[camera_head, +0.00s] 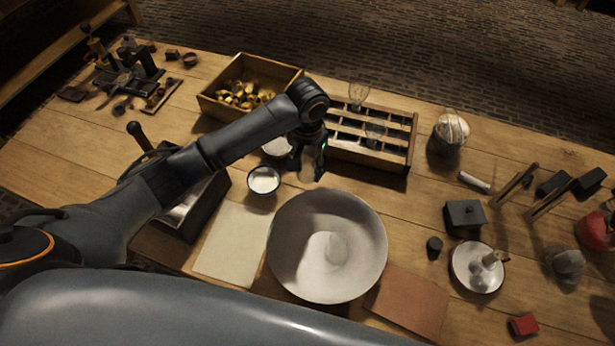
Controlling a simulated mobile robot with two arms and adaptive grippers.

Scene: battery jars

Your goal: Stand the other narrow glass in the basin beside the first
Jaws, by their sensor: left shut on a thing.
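The wide pale basin (372,262) sits at the front middle of the table. A faint, clear shape in it looks like a narrow glass (333,248); I cannot tell whether it is upright. My left gripper (307,170) points down just behind the basin's back-left rim, above the table. It is shut on a faint clear thing that looks like the other narrow glass, mostly hidden by the fingers. The wooden rack (410,152) behind it has compartments, with clear glassware (358,95) standing at its back. My right gripper is out of view.
A small bowl of white stuff (264,180) stands left of the basin, near the gripper. A pale sheet (230,243) and a brown sheet (411,302) flank the basin. A candle dish (474,272) and dark box (465,216) stand right. An open crate (212,108) is at the back.

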